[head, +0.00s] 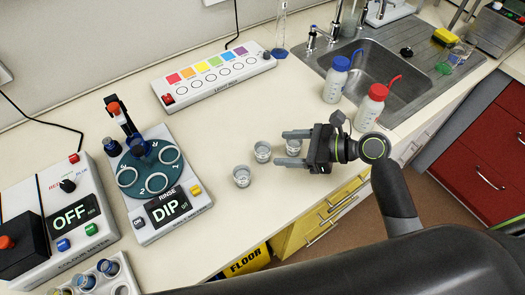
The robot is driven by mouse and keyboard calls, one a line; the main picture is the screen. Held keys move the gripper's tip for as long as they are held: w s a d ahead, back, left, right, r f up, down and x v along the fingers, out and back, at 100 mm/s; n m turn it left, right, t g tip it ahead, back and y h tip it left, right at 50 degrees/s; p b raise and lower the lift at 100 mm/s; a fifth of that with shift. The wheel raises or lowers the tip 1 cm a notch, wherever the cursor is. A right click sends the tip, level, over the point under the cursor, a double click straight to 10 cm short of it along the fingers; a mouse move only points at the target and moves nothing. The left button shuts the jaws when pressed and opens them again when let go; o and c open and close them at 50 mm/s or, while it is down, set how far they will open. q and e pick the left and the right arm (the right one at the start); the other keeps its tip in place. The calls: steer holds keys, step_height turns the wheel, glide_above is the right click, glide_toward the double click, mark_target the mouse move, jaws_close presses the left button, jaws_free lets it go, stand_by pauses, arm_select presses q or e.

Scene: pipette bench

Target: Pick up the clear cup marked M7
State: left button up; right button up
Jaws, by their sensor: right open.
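Three small clear cups stand on the cream bench top. One cup (242,176) is nearest the bench's front edge, and another cup (262,152) is just behind it to the right. The third cup (294,148) shows between the fingers of my right gripper. The markings are too small to read, so I cannot tell which cup is M7. My right gripper (285,148) is open, with its fingers pointing left on either side of the third cup. I cannot tell whether they touch it. My left gripper is out of view.
Blue-capped (338,80) and red-capped (372,107) bottles stand by the sink (395,72). A light box (213,78) with coloured squares lies at the back. A dip-and-rinse device (169,207) and a box reading OFF (60,217) stand left. Bench between devices and cups is clear.

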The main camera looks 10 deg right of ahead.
mark_target(256, 148)
steer(key=shift+d+f+p+x, duration=0.15)
steer(key=shift+p+x, duration=0.1)
steer(key=shift+x, duration=1.3)
steer(key=shift+d+f+p+x, duration=0.1)
steer(key=shift+f+p+x, duration=0.1)
steer(key=shift+x, duration=1.4)
steer(key=shift+w, duration=0.2)
steer(key=shift+d, duration=0.1)
steer(key=c, duration=1.1)
